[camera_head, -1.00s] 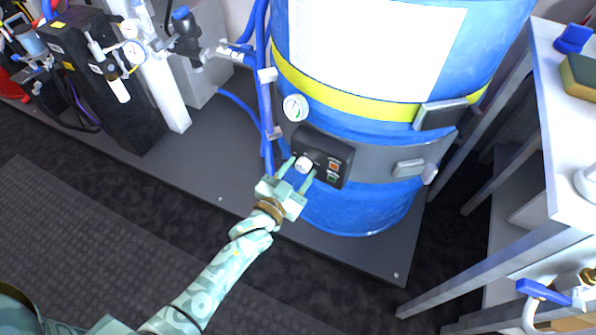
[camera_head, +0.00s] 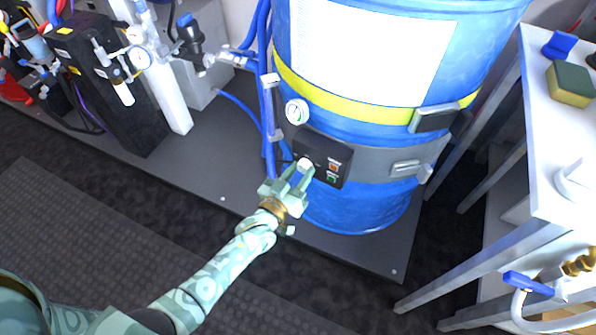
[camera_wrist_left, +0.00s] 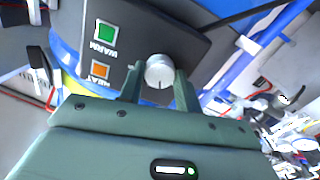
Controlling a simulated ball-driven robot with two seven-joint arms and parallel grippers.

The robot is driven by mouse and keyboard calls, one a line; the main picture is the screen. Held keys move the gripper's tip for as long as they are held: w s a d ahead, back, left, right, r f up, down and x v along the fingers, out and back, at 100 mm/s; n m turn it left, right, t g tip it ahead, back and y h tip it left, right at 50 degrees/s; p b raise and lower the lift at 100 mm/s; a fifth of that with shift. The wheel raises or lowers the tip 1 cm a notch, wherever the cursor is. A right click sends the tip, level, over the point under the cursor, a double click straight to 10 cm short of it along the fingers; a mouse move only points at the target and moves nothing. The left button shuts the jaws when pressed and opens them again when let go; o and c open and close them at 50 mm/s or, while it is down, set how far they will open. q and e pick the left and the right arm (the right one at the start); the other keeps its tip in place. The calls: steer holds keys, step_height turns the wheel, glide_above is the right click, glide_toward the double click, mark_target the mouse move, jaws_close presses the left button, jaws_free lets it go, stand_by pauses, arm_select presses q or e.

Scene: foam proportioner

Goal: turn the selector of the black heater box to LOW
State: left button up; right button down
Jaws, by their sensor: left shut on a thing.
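The black heater box (camera_head: 330,150) is mounted on the grey band of the blue drum (camera_head: 350,205). Its white round selector knob (camera_head: 305,163) is on the left of its face. My left gripper (camera_head: 301,171) has its two fingers closed around the knob. In the left wrist view the knob (camera_wrist_left: 159,71) sits between the fingertips, with a dark mark at its lower edge. The heater box (camera_wrist_left: 135,35) there shows a green WARM light (camera_wrist_left: 105,32) and an orange HEAT light (camera_wrist_left: 99,70). I cannot read the selector's position labels. My right gripper is not in view.
A round gauge (camera_head: 297,111) sits on the drum above the box. Blue hoses (camera_head: 268,120) run down just left of it. A white bench (camera_head: 560,150) with a sponge (camera_head: 570,84) stands at the right. Dark floor lies in front.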

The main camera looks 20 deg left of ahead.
arm_select(q)
steer(key=n+p, duration=0.1)
steer(key=n, duration=0.2)
steer(key=shift+n, duration=0.3)
steer(key=shift+n+p, duration=0.3)
steer(key=shift+n, duration=1.4)
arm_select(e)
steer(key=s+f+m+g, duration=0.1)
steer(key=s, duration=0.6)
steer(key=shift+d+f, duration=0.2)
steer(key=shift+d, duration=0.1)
arm_select(q)
steer(key=shift+f, duration=0.1)
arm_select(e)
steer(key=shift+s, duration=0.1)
arm_select(q)
steer(key=o, duration=1)
steer(key=shift+c, duration=0.2)
steer(key=shift+s, duration=0.1)
